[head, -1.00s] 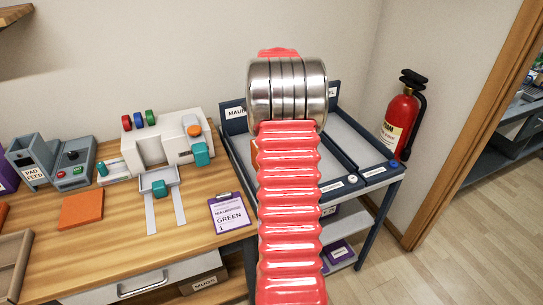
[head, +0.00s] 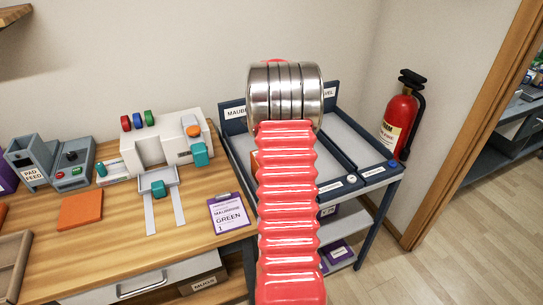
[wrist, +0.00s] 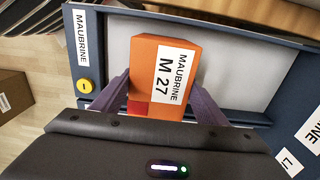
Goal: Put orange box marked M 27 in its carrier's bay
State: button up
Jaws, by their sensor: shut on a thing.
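The orange box (wrist: 150,60), with a white label reading MAUBRINE M 27 and a red patch near one corner, shows in the wrist view. My gripper (wrist: 161,80) is shut on it, one purple finger on each side. The box is over or within the grey-floored bay (wrist: 110,50) labelled MAUBRINE; I cannot tell whether it touches the floor. In the head view my red arm hides the gripper and most of that bay (head: 237,130); a sliver of orange shows at the arm's left edge.
A second bay (head: 355,140) lies to the right on the same dark-framed cart. A wooden table with a white press (head: 165,145) and a purple-edged clipboard (head: 230,212) stands left. A yellow button (wrist: 84,86) is on the bay's rim.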

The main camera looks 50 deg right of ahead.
jog(key=o, duration=1.3)
notch_tip(320, 180, up, 12)
jog(key=shift+r, duration=0.1)
dwell(0.4)
